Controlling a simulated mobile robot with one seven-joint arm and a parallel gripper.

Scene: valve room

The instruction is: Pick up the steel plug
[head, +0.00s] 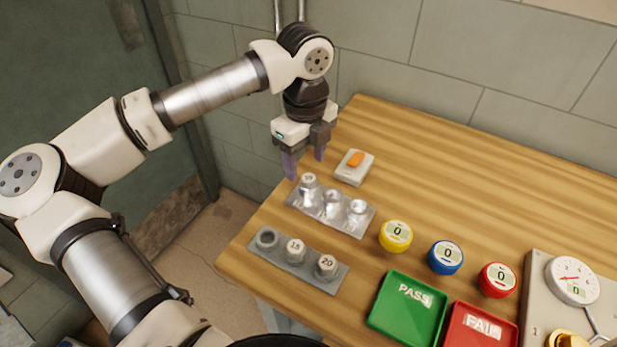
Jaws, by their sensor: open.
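Three shiny silver plugs stand in a row in the grey rear rack (343,220): a left plug (308,184), a middle plug (332,203) and a right plug (358,210). The front rack (309,273) has a plug marked 15 (295,249), a plug marked 20 (326,265) and, at its left end, a dark round seat (266,239). I cannot tell which plug is the steel one by name. My gripper (306,163) is open, pointing down with purple fingers, just behind the left plug. Nothing shows between its fingers.
A white box with an orange button (354,167) is close right of my gripper. Yellow (396,236), blue (445,257) and red (497,280) round counters stand to the right. Green PASS (385,326) and red FAIL (480,337) trays and a dial gauge (572,279) are in front. The back right tabletop is clear.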

